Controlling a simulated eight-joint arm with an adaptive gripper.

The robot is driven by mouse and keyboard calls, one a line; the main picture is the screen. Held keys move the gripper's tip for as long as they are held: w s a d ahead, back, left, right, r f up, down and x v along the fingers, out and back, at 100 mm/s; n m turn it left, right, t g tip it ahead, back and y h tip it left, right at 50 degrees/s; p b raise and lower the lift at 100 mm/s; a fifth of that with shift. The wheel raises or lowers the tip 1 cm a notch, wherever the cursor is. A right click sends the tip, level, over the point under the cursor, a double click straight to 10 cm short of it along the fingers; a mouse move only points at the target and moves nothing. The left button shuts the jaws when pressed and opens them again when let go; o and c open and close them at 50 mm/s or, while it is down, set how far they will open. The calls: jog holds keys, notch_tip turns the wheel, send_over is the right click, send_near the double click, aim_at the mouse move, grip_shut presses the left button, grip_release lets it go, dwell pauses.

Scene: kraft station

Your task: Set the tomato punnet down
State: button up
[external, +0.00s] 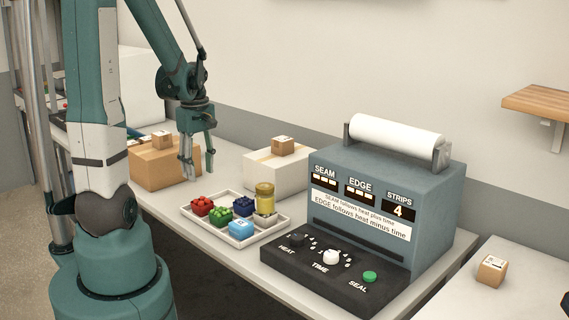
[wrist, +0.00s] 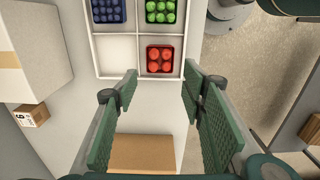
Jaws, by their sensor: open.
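The tomato punnet (external: 202,206), a small container of red tomatoes, sits in the left compartment of the white divided tray (external: 270,234) on the bench. In the wrist view the punnet (wrist: 160,59) rests in a corner compartment of the tray (wrist: 115,48), ahead of my fingers. My gripper (external: 197,176) hangs above the bench by the tray's left end, clear of the punnet. In the wrist view my gripper (wrist: 160,80) has its fingers wide apart with nothing between them.
A cardboard box (external: 158,167) and a white box (external: 272,171) stand behind. The sealing machine (external: 370,205) is right of the tray.

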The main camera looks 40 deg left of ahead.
jog(key=d+r+m+t, duration=0.2)
jog(key=d+r+m, duration=0.3)
jog(key=d, duration=0.3)
jog(key=s+d+r+m+t, duration=0.1)
jog(key=d+r+m+t, duration=0.1)
jog(key=d+r+m, duration=0.4)
jog(key=s+d+r+m+t, duration=0.1)
jog(key=d+r+m+t, duration=0.2)
jog(key=d, duration=0.9)
jog(key=shift+d+r+m, duration=0.25)
jog(key=shift+r+m, duration=1.05)
jog(key=shift+m, duration=0.7)
jog(key=shift+s, duration=0.1)
notch_tip(320, 180, down, 6)
jog(key=b, duration=0.5)
jog(key=shift+r+b, duration=0.25)
jog(key=shift+b, duration=0.05)
